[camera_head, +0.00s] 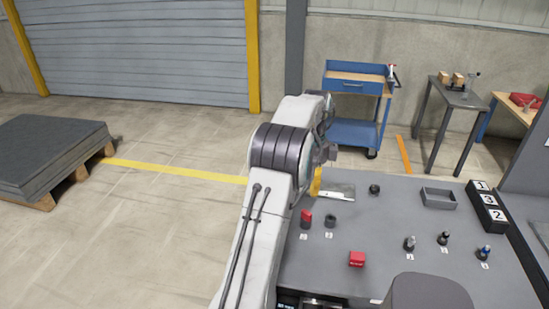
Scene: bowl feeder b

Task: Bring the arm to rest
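My arm rises from the bottom of the head view, over the left edge of the grey worktable (385,225), and bends at a dark ribbed joint. The far end of the arm, with my gripper (327,152), is mostly hidden behind its own links. I cannot make out its fingers or whether it holds anything. It appears above the table's far left corner, near an upright yellow piece (316,182).
A blue cart (352,131) stands behind. Left floor is open before a pallet (50,155).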

